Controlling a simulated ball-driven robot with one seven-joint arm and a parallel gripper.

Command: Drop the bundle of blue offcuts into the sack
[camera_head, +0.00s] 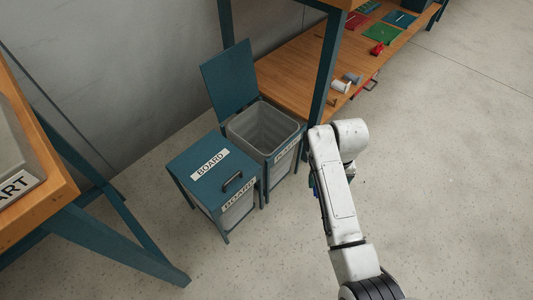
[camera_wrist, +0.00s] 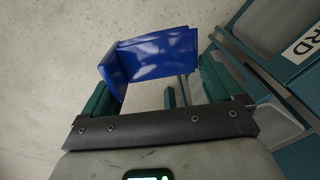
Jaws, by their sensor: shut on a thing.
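My gripper (camera_wrist: 160,88) is shut on a blue piece (camera_wrist: 150,56) with glossy, angled faces, held between its two teal fingers in the wrist view. It looks like one bent piece; I cannot tell whether it is a bundle. In the head view my arm hides most of the gripper, and only a small bit of blue and green shows at the arm's left edge. No thing is plainly a sack. An open bin (camera_head: 238,134) with a grey lined inside and its teal lid raised stands left of my arm. Its inside looks empty from here.
A closed teal bin (camera_head: 196,172) labelled BOARD stands in front of the open one. A wooden shelf unit (camera_head: 285,82) with a teal post rises behind, holding small tools. A wood-topped bench (camera_head: 60,185) is at left. The floor at right is clear.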

